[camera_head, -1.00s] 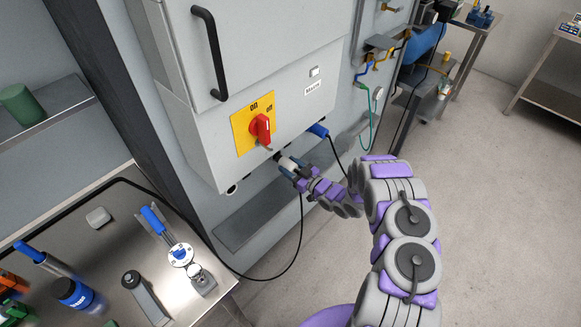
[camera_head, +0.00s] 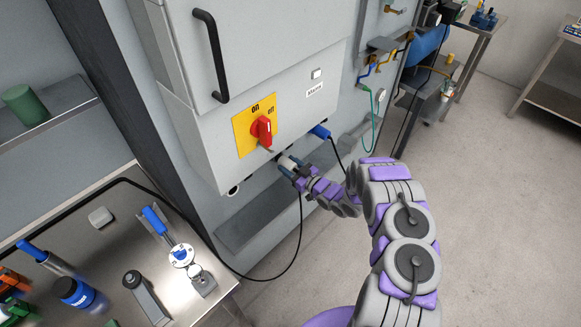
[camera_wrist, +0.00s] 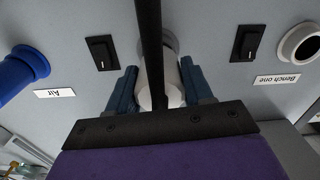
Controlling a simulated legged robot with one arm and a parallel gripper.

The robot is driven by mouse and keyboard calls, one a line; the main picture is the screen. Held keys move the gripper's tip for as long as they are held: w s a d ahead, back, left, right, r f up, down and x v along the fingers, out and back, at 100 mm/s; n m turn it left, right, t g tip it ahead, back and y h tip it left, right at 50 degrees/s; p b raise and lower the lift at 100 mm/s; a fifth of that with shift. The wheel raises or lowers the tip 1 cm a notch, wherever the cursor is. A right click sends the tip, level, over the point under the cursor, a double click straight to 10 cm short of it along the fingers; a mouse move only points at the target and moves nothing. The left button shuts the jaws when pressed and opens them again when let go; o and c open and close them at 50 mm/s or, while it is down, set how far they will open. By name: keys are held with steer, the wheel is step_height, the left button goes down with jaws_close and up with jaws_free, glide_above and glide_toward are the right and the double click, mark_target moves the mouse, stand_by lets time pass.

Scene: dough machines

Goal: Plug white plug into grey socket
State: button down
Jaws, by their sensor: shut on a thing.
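My gripper (camera_head: 288,170) is at the lower edge of the grey cabinet, below the red switch. It is shut on the white plug (camera_wrist: 172,88), which sits between the two dark blue fingers in the wrist view. A black cable crosses in front of the plug there and hides part of it. The plug's front end is at a grey round socket (camera_wrist: 171,45) on the panel, mostly hidden behind the plug and cable. I cannot tell how deep the plug sits in it.
In the wrist view, an empty round socket (camera_wrist: 301,43) labelled "Bench one" is at right, and a blue plug (camera_wrist: 22,72) near the "Air" label is at left. Two black rocker switches (camera_wrist: 102,52) flank the plug. A steel table (camera_head: 118,240) with tools stands at left.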

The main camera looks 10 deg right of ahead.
mark_target(295, 169)
steer(key=shift+x, duration=0.8)
stand_by(0.4)
steer(key=shift+c, duration=0.8)
jaws_free()
steer(key=shift+b+v, duration=0.45)
steer(key=shift+v, duration=1)
steer(key=shift+s+d, duration=0.45)
steer(key=shift+s, duration=0.1)
steer(key=shift+s, duration=0.1)
steer(key=p+v, duration=0.1)
steer(key=v, duration=1.6)
steer(key=shift+d+p, duration=0.25)
steer(key=shift+p, duration=0.15)
